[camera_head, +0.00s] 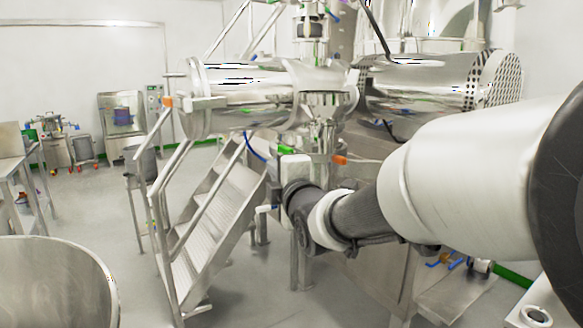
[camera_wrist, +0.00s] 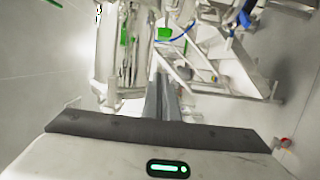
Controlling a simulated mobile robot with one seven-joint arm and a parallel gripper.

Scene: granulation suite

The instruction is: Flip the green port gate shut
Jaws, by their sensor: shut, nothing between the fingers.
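A small green piece (camera_head: 286,149), which looks like the green port gate's handle, shows below the horizontal steel drum in the head view. It sits just above the white hand of my gripper (camera_head: 295,167); whether they touch is not clear there. In the wrist view a green piece (camera_wrist: 163,34) lies beyond the tips of my gripper (camera_wrist: 157,75), apart from them in the picture. The fingers are together and hold nothing. The gate's hinge and how far it stands open cannot be made out.
Steel stairs (camera_head: 215,205) with handrails stand left of my gripper. An orange handle (camera_head: 339,160) is close on its right. The steel drum (camera_head: 250,88) is above. A round steel vessel (camera_head: 55,285) is at front left. Open floor lies between the vessel and the stairs.

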